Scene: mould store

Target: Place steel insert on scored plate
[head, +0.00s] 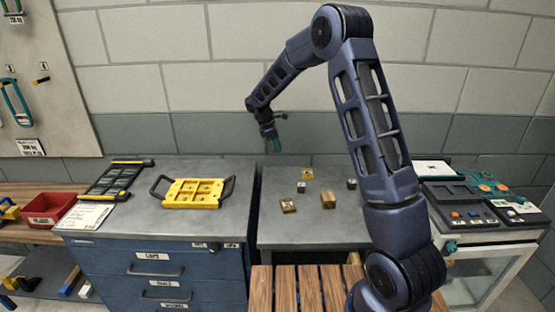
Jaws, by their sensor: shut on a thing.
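My gripper (272,142) is small in the head view, pointing down in front of the back wall, above the left part of the grey bench. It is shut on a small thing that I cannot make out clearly. A flat brass-coloured plate (288,205) and a yellow plate with a dark mark (307,173) lie on the bench below and to the right of my gripper. I cannot tell which is the scored plate. A small grey-and-dark cube (301,187) sits between them. I cannot identify the steel insert for certain.
A tan block (328,200) and a black-and-white cube (351,184) stand on the grey bench (300,232). A yellow mould frame with black handles (194,193) lies on the blue drawer cabinet (160,270) at left. A slatted wooden surface (300,288) is in front.

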